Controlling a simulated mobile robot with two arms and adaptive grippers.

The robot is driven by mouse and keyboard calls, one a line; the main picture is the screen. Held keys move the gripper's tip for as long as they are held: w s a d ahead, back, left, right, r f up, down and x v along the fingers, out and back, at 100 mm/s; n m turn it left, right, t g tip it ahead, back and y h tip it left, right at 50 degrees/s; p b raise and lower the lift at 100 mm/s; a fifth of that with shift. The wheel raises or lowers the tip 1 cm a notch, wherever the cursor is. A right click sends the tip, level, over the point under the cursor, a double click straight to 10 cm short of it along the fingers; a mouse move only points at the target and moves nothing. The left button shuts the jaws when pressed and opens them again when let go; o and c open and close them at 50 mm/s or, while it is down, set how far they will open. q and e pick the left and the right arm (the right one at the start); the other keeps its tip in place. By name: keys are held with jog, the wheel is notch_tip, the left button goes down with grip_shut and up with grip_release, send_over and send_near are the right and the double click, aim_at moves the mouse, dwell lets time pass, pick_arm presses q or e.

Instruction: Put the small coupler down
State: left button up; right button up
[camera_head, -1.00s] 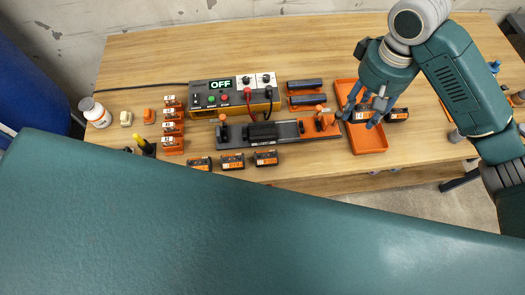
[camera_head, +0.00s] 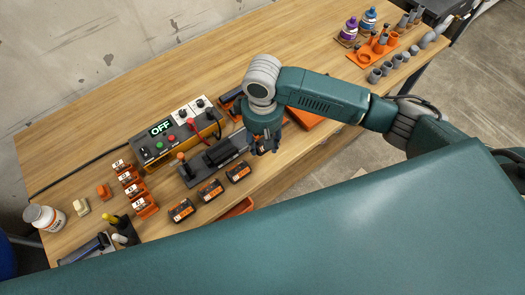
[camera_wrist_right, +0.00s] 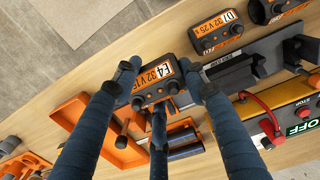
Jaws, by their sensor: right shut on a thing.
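My right gripper (camera_head: 264,146) is above the near part of the bench, by the right end of the dark grey fixture (camera_head: 190,175). In the right wrist view its fingers (camera_wrist_right: 160,78) are shut on a black and orange battery pack (camera_wrist_right: 152,92) with a white label reading E4. The held thing looks like a battery pack, not a coupler. Several grey pipe fittings (camera_head: 375,74) stand at the bench's far right end; I cannot tell which is the small coupler. My left gripper is not in view.
A tester reading OFF (camera_head: 160,128) stands behind the fixture. Several battery packs (camera_head: 210,190) line the front edge. An orange tray (camera_wrist_right: 78,110) shows in the wrist view. Purple and blue bottles (camera_head: 349,28) stand at the back right. The back left of the wooden bench (camera_head: 100,115) is clear.

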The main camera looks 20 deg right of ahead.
aim_at(263, 159)
notch_tip(263, 159, down, 2)
jog(key=shift+f, duration=0.45)
notch_tip(263, 159, down, 3)
jog(key=shift+f, duration=0.45)
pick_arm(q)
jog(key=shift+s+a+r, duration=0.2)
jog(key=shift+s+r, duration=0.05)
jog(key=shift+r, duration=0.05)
pick_arm(e)
jog(key=shift+f, duration=0.1)
jog(key=o, duration=0.9)
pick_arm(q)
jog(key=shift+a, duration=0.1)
pick_arm(e)
jog(key=shift+r, duration=0.5)
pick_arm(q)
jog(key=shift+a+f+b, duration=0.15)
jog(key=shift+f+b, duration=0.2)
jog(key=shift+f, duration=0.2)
pick_arm(e)
notch_tip(263, 159, up, 11)
jog(key=shift+r, duration=0.15)
